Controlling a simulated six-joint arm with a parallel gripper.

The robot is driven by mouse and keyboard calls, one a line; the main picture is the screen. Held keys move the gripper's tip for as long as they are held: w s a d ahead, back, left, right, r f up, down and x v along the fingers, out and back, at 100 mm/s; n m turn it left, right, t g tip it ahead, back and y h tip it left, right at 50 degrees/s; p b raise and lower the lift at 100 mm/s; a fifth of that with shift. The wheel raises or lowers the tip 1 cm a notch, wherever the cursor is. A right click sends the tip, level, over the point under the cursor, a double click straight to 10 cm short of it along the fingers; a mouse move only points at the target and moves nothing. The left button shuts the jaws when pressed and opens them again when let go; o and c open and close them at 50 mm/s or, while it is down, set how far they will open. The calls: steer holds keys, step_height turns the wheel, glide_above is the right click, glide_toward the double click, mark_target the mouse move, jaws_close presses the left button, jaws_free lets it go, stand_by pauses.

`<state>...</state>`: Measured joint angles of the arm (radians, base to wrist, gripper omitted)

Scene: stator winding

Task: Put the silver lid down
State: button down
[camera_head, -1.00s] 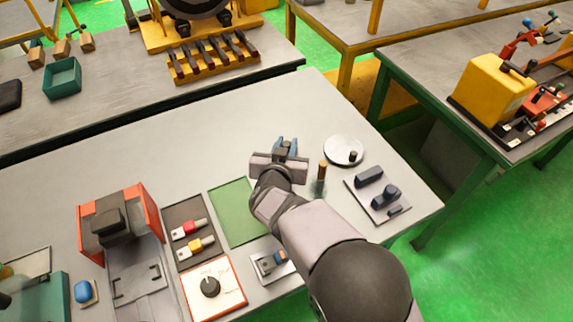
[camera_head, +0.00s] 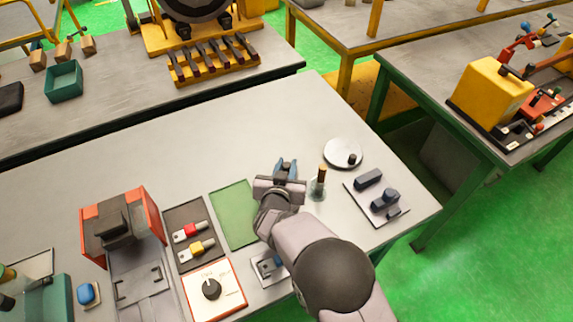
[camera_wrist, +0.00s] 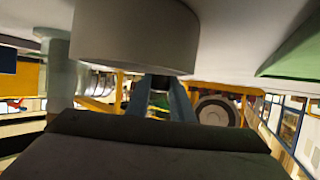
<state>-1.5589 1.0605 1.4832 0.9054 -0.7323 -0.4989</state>
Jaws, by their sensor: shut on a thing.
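My gripper (camera_head: 285,168) is over the middle right of the work table, level and pointing to the back, between the green mat and the glass jar. In the wrist view, which is upside down, its two blue fingers (camera_wrist: 160,100) are shut on the dark knob of the silver lid (camera_wrist: 135,38), a round grey piece. The lid lies on the table side of the fingers. I cannot tell whether it touches the table. In the head view the gripper hides most of it.
A pale round dish (camera_head: 336,146) with a dark knob lies behind and right. The glass jar with brown handle (camera_head: 318,185) stands close on the right. A plate with dark blocks (camera_head: 376,205) is farther right. The green mat (camera_head: 232,215) is left. Free table lies behind.

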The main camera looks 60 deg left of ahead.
steer(key=shift+f, duration=0.15)
steer(key=c, duration=1.6)
jaws_free()
steer(key=shift+o, duration=0.2)
steer(key=shift+r, duration=0.25)
steer(key=b+v, duration=0.2)
steer(key=v, duration=1)
